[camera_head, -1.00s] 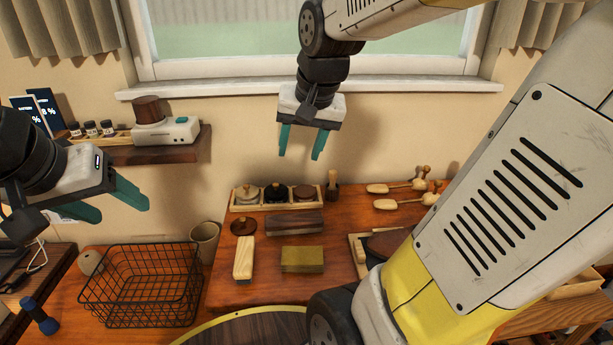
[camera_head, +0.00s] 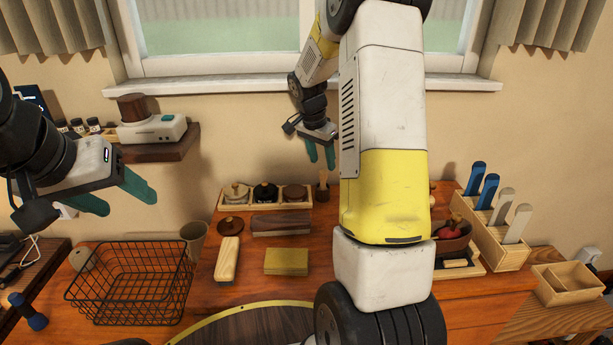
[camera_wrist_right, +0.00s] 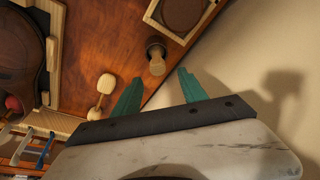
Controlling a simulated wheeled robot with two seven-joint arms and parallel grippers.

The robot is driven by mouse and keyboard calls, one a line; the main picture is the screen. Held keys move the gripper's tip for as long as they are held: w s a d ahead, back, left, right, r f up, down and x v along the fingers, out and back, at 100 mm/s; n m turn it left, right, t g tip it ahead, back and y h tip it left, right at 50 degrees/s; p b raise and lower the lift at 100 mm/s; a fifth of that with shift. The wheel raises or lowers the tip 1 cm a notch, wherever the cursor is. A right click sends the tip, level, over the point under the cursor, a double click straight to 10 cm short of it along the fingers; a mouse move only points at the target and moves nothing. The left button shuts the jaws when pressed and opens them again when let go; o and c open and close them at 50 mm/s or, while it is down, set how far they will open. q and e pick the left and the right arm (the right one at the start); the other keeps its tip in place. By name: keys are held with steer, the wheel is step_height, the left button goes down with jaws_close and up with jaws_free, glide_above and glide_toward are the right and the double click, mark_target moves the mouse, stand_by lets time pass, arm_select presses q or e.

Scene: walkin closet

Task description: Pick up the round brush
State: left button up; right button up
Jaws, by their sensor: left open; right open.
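A small upright brush (camera_head: 322,192) with a light handle and a dark round body, likely the round brush, stands at the back of the wooden table, right of a tray of three round pots. In the right wrist view the brush (camera_wrist_right: 156,51) lies ahead of the fingertips, roughly between them and apart from them. My right gripper (camera_head: 321,163) is open and empty, just above the brush in the head view; its fingers also show in the wrist view (camera_wrist_right: 160,79). My left gripper (camera_head: 131,206) is open and empty at the left, above the wire basket.
The pot tray (camera_head: 222,205) stands left of the brush. A wooden dumbbell-shaped tool (camera_wrist_right: 105,84) lies close by. A wire basket (camera_head: 130,285), a dark block (camera_head: 281,224) and an olive block (camera_head: 286,262) are further left. My right arm hides part of the table.

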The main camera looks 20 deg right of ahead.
mark_target(323, 170)
steer(key=x, duration=0.5)
steer(key=shift+s+a+f, duration=0.1)
steer(key=shift+s+a, duration=0.15)
jaws_close()
